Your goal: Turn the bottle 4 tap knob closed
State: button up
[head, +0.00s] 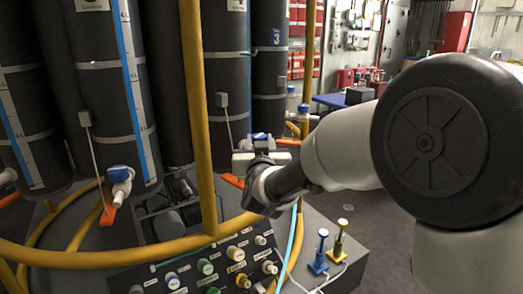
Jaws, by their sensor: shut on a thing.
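My gripper (262,152) is at the foot of a tall dark bottle (226,75) in the middle of the view. It is shut on the tap knob there, of which a bit of blue (261,136) shows above the fingers. My fingers and wrist hide most of the tap, so the knob's angle cannot be told. The label at the top of this bottle is cut off and I cannot read its number. An orange lever (231,180) sticks out just left of my gripper.
A yellow rail post (197,90) stands left of my gripper, and the rail (110,255) curves below. Another blue-knobbed tap (120,174) is at left. A control panel (215,268) with several knobs is in front. A bottle marked 3 (268,75) stands behind.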

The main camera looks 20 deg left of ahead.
jog(key=shift+s+a+m+t+h+p, duration=0.1)
jog(key=shift+a+m+t+h+p, duration=0.15)
jog(key=shift+m+h, duration=0.45)
jog(key=shift+a+m+t+h+p, duration=0.15)
jog(key=shift+m+h+p, duration=0.25)
jog(key=shift+h, duration=0.6)
jog(key=shift+d+r+h, duration=0.1)
jog(key=shift+h, duration=0.2)
jog(key=o, duration=1.1)
jog(key=shift+c, duration=0.2)
jog(key=s+d+p, duration=0.2)
jog(key=s, duration=1.5)
jog(key=shift+d, duration=0.15)
